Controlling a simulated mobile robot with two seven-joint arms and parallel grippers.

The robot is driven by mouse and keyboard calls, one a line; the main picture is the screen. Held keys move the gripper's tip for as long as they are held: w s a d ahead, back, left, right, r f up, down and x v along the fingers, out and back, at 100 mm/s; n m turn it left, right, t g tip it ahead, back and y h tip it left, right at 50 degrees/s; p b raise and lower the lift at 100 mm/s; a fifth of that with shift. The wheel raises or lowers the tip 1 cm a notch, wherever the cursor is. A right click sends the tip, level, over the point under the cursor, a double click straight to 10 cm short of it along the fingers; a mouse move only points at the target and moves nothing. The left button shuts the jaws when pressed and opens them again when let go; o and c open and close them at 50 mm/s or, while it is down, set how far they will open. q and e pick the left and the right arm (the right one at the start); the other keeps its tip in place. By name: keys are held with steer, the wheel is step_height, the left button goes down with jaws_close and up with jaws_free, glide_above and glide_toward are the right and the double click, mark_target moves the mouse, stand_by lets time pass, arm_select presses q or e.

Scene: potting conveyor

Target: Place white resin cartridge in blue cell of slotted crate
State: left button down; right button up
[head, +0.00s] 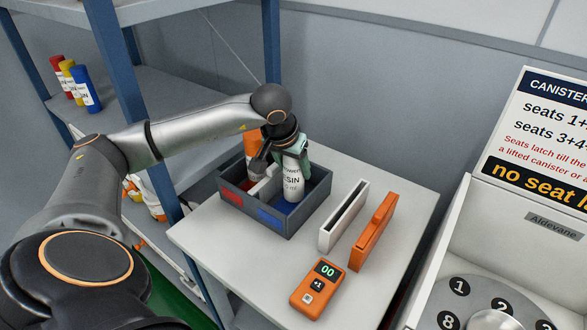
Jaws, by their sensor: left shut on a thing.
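The white resin cartridge (293,181) is upright over the blue side of the slotted crate (296,224). Its lower end is inside the blue cell (314,199); I cannot tell whether it touches the cell floor. My left gripper (291,153) is shut on the cartridge near its top. The dark grey crate has a red label on its left front and a blue label on its right front. An orange cartridge (252,140) stands towards the back of the crate, partly hidden by my left wrist. My right gripper is out of view.
A white slotted case (343,216) and an orange case (373,231) stand right of the crate. An orange handheld counter (318,287) lies in front. Red, yellow and blue cartridges (86,90) stand on the left shelf. A canister station (510,260) is at the right.

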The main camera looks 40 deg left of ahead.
arm_select(q)
steer(key=shift+r, duration=0.1)
steer(key=shift+f+b, duration=0.55)
steer(key=shift+f, duration=0.05)
steer(key=shift+c, duration=2.1)
jaws_free()
steer(key=shift+r+p, duration=0.6)
steer(key=shift+r, duration=0.05)
steer(key=v, duration=1.2)
steer(key=shift+s+d+f, duration=0.1)
